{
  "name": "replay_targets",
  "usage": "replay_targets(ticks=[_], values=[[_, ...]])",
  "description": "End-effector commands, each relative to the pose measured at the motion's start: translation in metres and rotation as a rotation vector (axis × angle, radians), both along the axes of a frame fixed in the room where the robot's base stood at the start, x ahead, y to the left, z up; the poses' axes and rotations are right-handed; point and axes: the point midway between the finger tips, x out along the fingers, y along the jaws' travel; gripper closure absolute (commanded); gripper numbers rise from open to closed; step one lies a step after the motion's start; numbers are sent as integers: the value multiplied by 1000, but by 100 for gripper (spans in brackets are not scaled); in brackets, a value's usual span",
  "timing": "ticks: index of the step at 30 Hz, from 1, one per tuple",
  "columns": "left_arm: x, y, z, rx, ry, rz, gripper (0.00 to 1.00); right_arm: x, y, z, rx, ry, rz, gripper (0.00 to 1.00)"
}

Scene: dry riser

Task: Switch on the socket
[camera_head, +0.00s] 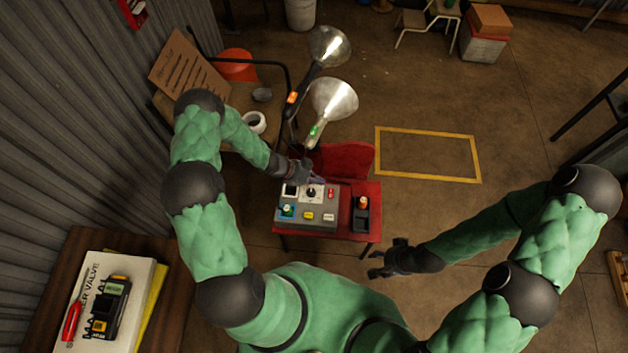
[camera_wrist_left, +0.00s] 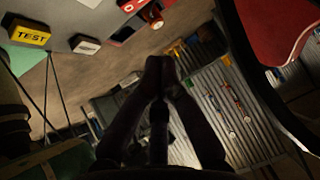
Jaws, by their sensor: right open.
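A grey control box (camera_head: 322,222) sits on a red table (camera_head: 372,190) in the head view. It carries a red switch (camera_head: 331,194), a round-topped lever, a blue-framed fitting with a green top (camera_head: 287,210) and a yellow button. A yellow TEST button (camera_wrist_left: 30,33) shows top left there. My right gripper (camera_head: 382,263) is open and empty, right of and nearer than the table.
A black holder with an orange-topped item (camera_head: 361,214) stands beside the box. Two lamps (camera_head: 332,98) rise behind the table. A red chair back (camera_head: 345,158) adjoins it. A wooden table (camera_head: 60,262) with a book and devices is at lower left.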

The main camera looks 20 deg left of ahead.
Motion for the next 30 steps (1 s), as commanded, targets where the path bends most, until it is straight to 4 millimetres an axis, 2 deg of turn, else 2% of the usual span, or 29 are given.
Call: replay_targets(ticks=[1,9,15,21,30], values=[[3,-8,-11,-1,1,-2,100,0,0,-7,0,0,0,45],[19,-38,-45,-1,0,-2,100,0,0,-25,0,0,0,45],[23,-34,-70,-1,1,3,100,0,0,-36,0,0,0,45],[25,-33,-78,-1,1,2,100,0,0,-39,0,0,0,45],[25,-33,-77,0,0,1,100,0,0,-39,0,0,0,45]])
